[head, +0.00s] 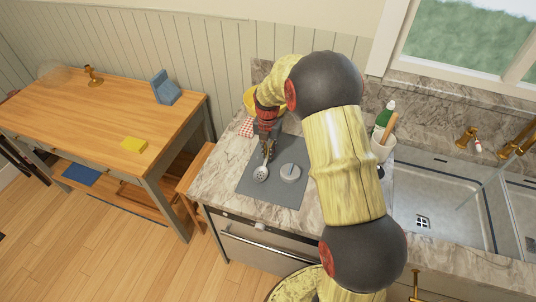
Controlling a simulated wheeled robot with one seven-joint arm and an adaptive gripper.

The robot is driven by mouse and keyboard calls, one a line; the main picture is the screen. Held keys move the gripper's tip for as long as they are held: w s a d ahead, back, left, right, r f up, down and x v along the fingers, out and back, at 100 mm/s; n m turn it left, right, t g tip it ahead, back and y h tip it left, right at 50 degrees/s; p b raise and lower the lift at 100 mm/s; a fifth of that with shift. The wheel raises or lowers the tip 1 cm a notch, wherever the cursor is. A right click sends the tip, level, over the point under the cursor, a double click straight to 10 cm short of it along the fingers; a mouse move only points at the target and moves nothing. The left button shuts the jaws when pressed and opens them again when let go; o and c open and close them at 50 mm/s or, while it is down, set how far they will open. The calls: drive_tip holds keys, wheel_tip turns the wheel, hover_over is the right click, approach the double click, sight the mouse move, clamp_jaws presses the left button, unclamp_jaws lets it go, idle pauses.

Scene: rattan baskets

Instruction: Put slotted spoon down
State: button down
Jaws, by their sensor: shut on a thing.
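The slotted spoon (261,173) has a pale round head with holes. It shows in the head view over the grey mat (258,187) on the marble counter. My gripper (267,152) is above the mat and shut on the spoon's handle, with the spoon's head pointing toward the counter's front. I cannot tell whether the spoon touches the mat. Part of the handle is hidden by the gripper.
A round grey item (290,173) sits on the mat just right of the spoon. A utensil crock (383,146), a green bottle (383,117) and the sink (440,205) are farther right. A red checked cloth (245,127) lies behind left. A wooden table (100,110) stands left.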

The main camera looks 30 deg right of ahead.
drive_tip(key=shift+f, duration=0.15)
drive_tip(key=c, duration=2)
unclamp_jaws()
drive_tip(key=shift+c, duration=0.2)
drive_tip(key=shift+o, duration=0.4)
